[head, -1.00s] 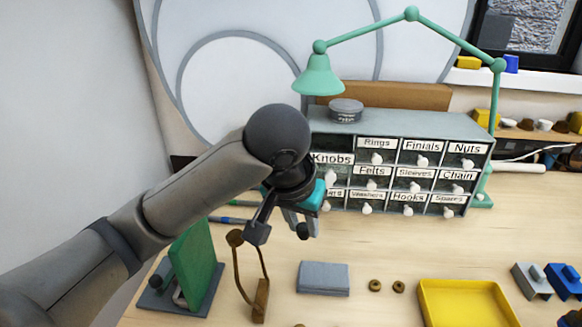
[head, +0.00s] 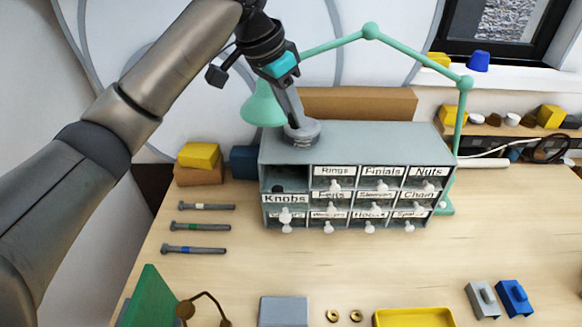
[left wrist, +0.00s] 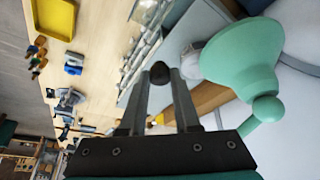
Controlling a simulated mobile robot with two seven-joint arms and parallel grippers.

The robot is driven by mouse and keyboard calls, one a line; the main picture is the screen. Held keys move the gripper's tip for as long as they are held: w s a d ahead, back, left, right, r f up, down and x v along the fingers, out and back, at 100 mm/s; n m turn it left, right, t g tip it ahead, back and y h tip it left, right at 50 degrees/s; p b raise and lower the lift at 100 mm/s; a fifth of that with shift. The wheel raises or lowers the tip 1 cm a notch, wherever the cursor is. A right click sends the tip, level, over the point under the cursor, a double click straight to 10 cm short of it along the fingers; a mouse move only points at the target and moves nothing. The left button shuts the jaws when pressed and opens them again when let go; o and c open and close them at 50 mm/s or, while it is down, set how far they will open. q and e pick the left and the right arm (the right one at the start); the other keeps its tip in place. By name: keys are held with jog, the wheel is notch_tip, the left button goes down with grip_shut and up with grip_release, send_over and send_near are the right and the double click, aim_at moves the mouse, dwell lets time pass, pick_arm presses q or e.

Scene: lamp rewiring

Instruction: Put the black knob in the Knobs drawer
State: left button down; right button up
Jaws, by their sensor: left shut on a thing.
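The black knob (left wrist: 159,72) sits between the fingertips of my left gripper (left wrist: 161,82) in the left wrist view. In the head view my left gripper (head: 296,122) points down over the cabinet top, in line with the round grey tin, and the knob cannot be made out there. The Knobs drawer (head: 285,198), at the cabinet's upper left, is pulled out with its top open. A small dark thing (head: 278,188) shows inside it; I cannot tell what it is. My right gripper is not in view.
The grey cabinet (head: 360,150) holds several labelled shut drawers. The round tin (head: 302,137) stands on top. The green lamp's shade (head: 262,106) hangs close beside my left gripper, and shows large in the left wrist view (left wrist: 240,55). A yellow tray (head: 415,318) lies in front.

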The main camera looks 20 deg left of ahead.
pick_arm(q)
jog(key=shift+w+r, duration=0.3)
jog(key=shift+r, duration=0.05)
jog(key=shift+f, duration=0.35)
notch_tip(320, 180, down, 19)
jog(key=shift+f+p, duration=0.1)
jog(key=shift+p, duration=0.2)
jog(key=c, duration=0.9)
grip_release()
jog(key=shift+f, duration=0.1)
jog(key=v, duration=1.2)
